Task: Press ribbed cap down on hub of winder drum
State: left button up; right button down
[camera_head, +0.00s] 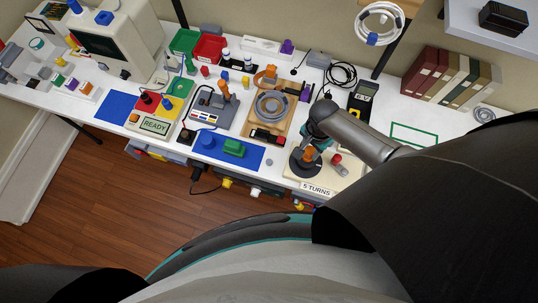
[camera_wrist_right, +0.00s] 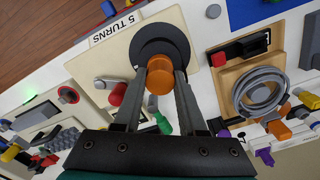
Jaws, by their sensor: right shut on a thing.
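The winder drum (camera_wrist_right: 160,42) is a dark round disc on a cream base board labelled "5 TURNS". It also shows in the head view (camera_head: 301,166), near the front edge of the table. An orange round cap (camera_wrist_right: 160,78) sits between the fingertips of my right gripper (camera_wrist_right: 160,68), which is shut on it. In the head view, orange (camera_head: 308,154) shows below my right gripper (camera_head: 310,147). My left gripper is not in view.
A crank with a red knob (camera_head: 337,158) is beside the drum. A wooden tray with a grey cable coil (camera_head: 271,104) lies behind left. A meter (camera_head: 362,97) and binders (camera_head: 440,78) stand at the back.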

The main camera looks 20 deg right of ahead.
jog(key=shift+f, duration=0.35)
jog(key=shift+c, duration=2)
grip_release()
jog(key=shift+c, duration=0.3)
jog(key=shift+c, duration=1.1)
